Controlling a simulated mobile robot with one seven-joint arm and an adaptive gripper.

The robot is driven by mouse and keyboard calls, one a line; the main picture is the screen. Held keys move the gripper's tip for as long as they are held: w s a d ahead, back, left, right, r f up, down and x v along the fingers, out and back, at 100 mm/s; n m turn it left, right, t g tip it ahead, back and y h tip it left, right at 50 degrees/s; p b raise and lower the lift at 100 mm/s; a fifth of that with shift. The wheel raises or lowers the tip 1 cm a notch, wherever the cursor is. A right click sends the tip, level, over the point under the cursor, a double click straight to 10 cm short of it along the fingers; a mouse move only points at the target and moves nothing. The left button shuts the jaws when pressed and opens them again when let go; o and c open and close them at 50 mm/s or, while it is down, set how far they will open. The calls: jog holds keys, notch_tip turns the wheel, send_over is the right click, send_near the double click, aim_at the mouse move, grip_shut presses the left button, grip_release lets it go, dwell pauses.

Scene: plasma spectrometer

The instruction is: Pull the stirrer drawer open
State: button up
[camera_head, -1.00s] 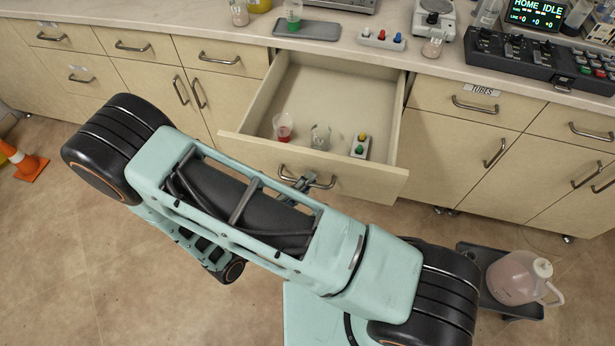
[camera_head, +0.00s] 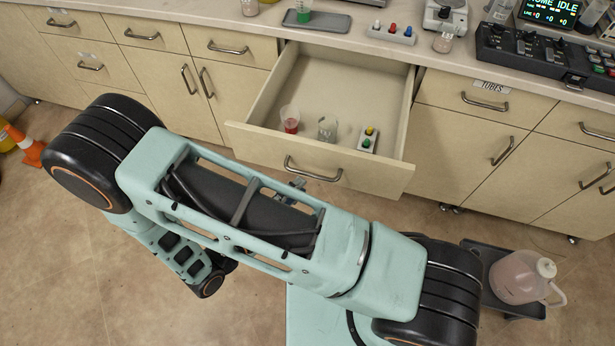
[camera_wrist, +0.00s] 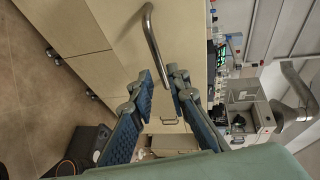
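The stirrer drawer (camera_head: 260,116) stands pulled out from the counter in the head view. Inside are a cup with red contents (camera_head: 290,120), a clear beaker (camera_head: 327,128) and a small block with yellow and green knobs (camera_head: 368,139). Its bar handle (camera_head: 313,170) is on the front panel. My gripper (camera_head: 297,184) is just in front of and below the handle, mostly hidden by my arm. In the wrist view my gripper (camera_wrist: 163,78) has its fingers apart, with nothing held. The handle (camera_wrist: 152,42) shows beyond the fingertips, its lower end in line with the gap.
Closed drawers and cupboards flank it, one labelled TUBES (camera_head: 491,86). The counter (camera_head: 455,58) holds a tray (camera_head: 317,20), a block with coloured knobs (camera_head: 392,34) and a control panel (camera_head: 545,55). A jug (camera_head: 518,277) stands on a low dark stand at the right. Floor at the left is mostly clear.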

jog(key=v, duration=0.5)
jog(key=shift+s+a, duration=0.15)
jog(key=shift+r, duration=0.1)
